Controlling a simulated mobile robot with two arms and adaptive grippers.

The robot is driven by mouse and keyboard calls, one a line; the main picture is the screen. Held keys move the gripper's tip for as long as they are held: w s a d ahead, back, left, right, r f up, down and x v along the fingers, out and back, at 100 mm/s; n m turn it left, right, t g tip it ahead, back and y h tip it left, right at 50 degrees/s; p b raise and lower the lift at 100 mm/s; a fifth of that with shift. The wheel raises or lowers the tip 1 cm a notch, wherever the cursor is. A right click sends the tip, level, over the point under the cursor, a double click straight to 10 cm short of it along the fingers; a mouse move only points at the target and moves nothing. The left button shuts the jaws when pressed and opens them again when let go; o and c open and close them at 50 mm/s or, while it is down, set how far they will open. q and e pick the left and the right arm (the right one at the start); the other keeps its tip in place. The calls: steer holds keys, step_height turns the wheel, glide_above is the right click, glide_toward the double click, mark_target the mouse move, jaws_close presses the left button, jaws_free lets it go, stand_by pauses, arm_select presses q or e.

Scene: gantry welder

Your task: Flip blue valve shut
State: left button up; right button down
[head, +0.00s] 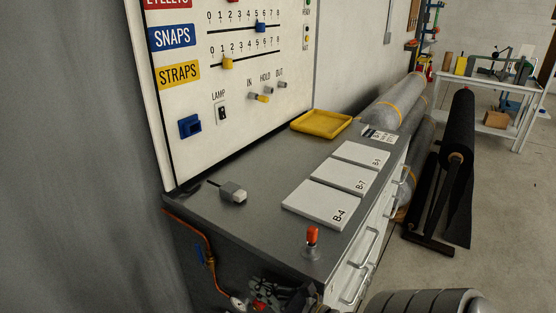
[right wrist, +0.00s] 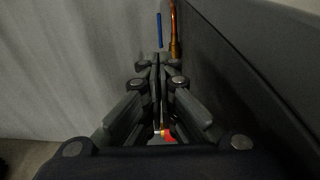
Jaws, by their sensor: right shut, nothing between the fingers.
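The blue valve handle (head: 199,252) is on the end of the grey cabinet, beside an orange-brown pipe (head: 207,241). In the right wrist view the blue handle (right wrist: 160,30) is a narrow bar, roughly in line with the pipe (right wrist: 174,35) and just left of it. My right gripper (head: 280,294) is low at the cabinet's near corner, partly cut off by the frame. In its wrist view the fingers (right wrist: 157,62) are closed together, empty, and point towards the handle, with a gap showing between tips and handle. My left gripper is not in view.
A gauge (head: 237,302) and a red part (right wrist: 168,134) sit low near the right gripper. A grey curtain (right wrist: 75,70) hangs left.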

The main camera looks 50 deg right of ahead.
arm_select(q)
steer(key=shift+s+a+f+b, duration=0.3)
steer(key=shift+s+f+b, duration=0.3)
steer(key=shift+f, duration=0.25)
arm_select(e)
steer(key=s, duration=0.5)
steer(key=shift+s+d+r, duration=0.15)
steer(key=shift+d+r, duration=0.05)
steer(key=shift+r, duration=0.1)
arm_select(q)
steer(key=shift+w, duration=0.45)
